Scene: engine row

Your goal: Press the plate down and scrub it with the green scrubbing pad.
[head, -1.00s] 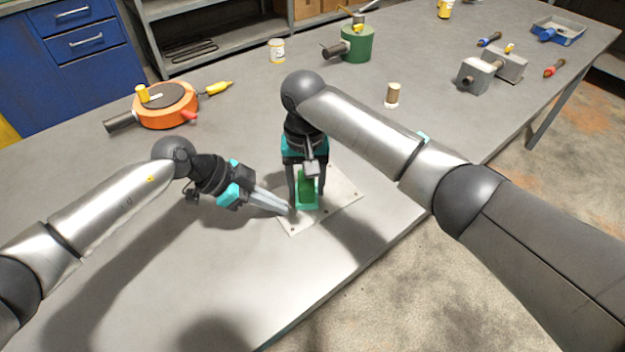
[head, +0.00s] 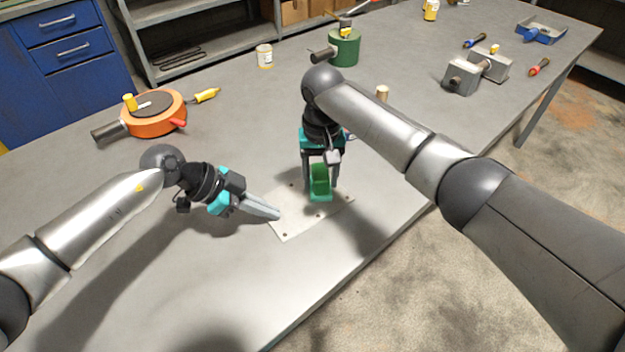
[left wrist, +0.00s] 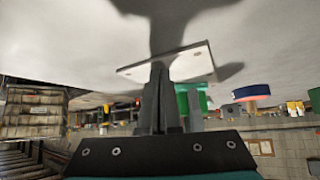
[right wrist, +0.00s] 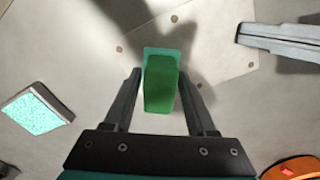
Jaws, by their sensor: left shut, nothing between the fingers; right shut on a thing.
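The flat pale plate (head: 290,226), with dark holes near its edges, lies on the grey table. My left gripper (head: 278,215) is shut and empty, its fingertips at the plate's left edge; in the left wrist view its closed fingers (left wrist: 160,75) overlap the plate (left wrist: 195,62). I cannot tell whether they press on it. My right gripper (head: 320,186) is shut on the green handle of the scrubbing pad (head: 320,181), pointing down over the far part of the plate. In the right wrist view the pad (right wrist: 161,85) sits between both fingers, with a teal base under it.
A speckled teal block (right wrist: 35,115) lies beside the plate in the right wrist view. An orange round tool (head: 153,118), a green cylinder (head: 344,48) and grey metal blocks (head: 462,78) stand farther back.

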